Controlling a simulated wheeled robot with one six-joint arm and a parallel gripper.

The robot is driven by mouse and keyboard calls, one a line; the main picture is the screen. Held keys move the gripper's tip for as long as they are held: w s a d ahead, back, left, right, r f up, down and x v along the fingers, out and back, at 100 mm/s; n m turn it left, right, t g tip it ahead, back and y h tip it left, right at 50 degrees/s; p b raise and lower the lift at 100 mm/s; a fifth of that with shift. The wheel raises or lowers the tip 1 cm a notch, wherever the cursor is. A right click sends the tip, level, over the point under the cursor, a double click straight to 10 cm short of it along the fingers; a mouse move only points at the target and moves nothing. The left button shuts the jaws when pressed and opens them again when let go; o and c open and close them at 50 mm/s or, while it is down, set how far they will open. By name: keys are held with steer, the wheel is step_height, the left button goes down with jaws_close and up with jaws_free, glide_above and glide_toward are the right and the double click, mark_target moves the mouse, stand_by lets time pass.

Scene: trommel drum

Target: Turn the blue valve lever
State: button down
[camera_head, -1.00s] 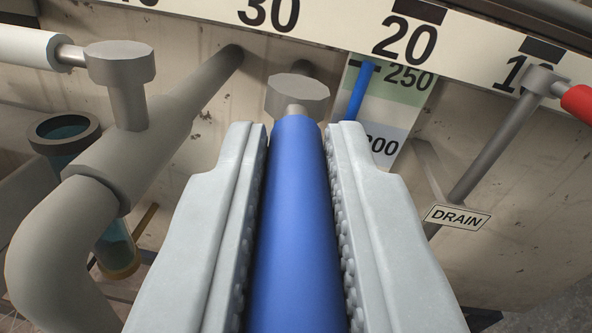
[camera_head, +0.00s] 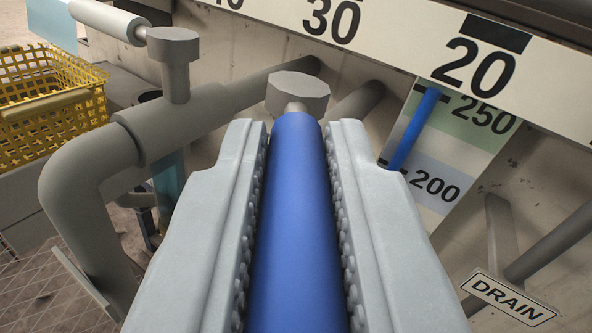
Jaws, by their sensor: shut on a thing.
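The blue valve lever (camera_head: 293,230) is a blue cylindrical handle running up the middle of the view to a grey faceted hub (camera_head: 298,92). My gripper (camera_head: 298,140) is shut on the blue handle, with one ridged pale jaw along each side of it. The jaws hide the sides of the handle, and its near end is out of the picture. A grey pipe (camera_head: 370,100) shows behind the hub.
A white-handled lever (camera_head: 108,20) sits on a grey pipe (camera_head: 190,120) at left. A yellow basket (camera_head: 50,95) stands at far left. At right are a gauge with a blue indicator (camera_head: 413,130), a numbered scale strip (camera_head: 400,40) and a DRAIN sign (camera_head: 508,297) by a grey rod.

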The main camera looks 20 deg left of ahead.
mark_target(329, 192)
steer(key=shift+w+d+n+g+y, duration=0.15)
steer(key=shift+d+n+g+y, duration=0.2)
steer(key=shift+y, duration=0.25)
steer(key=c, duration=1.4)
jaws_free()
steer(key=shift+o, duration=0.2)
step_height(329, 192, up, 10)
